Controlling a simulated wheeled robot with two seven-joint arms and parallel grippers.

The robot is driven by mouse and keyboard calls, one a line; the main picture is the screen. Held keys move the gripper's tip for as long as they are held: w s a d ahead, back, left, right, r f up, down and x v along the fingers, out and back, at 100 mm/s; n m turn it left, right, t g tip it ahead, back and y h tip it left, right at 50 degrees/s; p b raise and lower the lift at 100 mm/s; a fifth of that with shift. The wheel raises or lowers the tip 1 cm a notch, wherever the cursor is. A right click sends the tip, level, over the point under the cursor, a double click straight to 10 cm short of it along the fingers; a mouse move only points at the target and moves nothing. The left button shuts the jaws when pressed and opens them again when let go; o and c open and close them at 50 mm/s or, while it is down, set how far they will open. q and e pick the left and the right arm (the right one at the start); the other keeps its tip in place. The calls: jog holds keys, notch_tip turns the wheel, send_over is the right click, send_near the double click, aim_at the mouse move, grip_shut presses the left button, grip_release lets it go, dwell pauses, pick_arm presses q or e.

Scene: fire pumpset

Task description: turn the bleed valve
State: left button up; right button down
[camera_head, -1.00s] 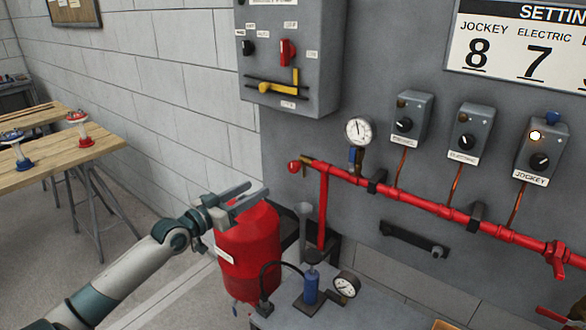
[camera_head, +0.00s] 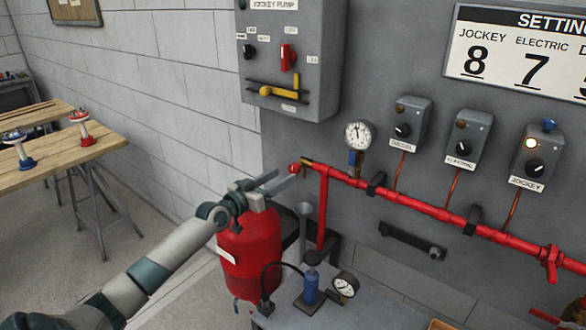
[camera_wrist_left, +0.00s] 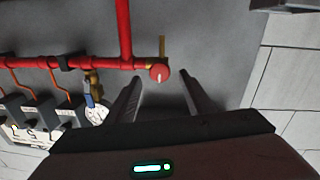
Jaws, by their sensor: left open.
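The bleed valve appears to be the fitting at the left end of the red pipe, with a round red knob (camera_head: 294,168) and a small brass lever (camera_head: 307,161). In the left wrist view the red knob (camera_wrist_left: 159,72) faces me, with the brass lever (camera_wrist_left: 162,47) standing upright in the picture beside it. My left gripper (camera_head: 283,180) is open, with its fingers pointing at the knob. In the wrist view its fingertips (camera_wrist_left: 161,79) lie on either side of the knob in the picture; contact cannot be told. My right gripper is out of view.
The red pipe (camera_head: 408,202) runs right along the grey panel, below a pressure gauge (camera_head: 359,135) and several control boxes. A grey cabinet (camera_head: 287,50) hangs above. A red tank (camera_head: 250,250) stands under my left gripper, beside a bench with a blue hand pump (camera_head: 311,286).

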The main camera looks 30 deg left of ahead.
aim_at(292, 170)
pick_arm(q)
jog(key=shift+w+d, duration=0.15)
jog(key=shift+w, duration=0.9)
jog(key=shift+w+d, duration=0.2)
jog(key=shift+w, duration=0.8)
jog(key=shift+w+d, duration=0.15)
jog(key=shift+w, duration=0.9)
jog(key=c, duration=1)
